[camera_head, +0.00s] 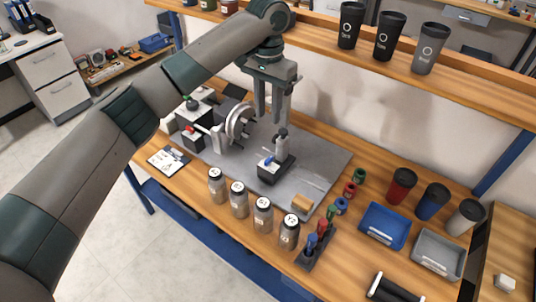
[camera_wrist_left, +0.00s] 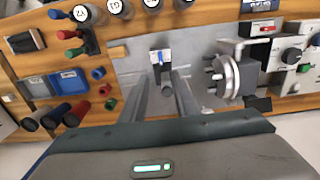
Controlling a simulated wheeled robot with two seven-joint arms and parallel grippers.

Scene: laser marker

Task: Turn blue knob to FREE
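The blue knob (camera_head: 268,160) sits on a small dark block with a light top (camera_head: 275,170), on the grey plate. A grey post (camera_head: 282,142) rises behind the knob. The knob's markings are too small to read. My right gripper is not in view.
A round metal chuck (camera_head: 240,122) stands left of the block. Several lidded jars (camera_head: 239,198) line the plate's front edge. A marker holder (camera_head: 314,246), blue tray (camera_head: 384,226) and cups (camera_head: 402,186) stand right. A shelf with dark cups (camera_head: 387,35) runs behind.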

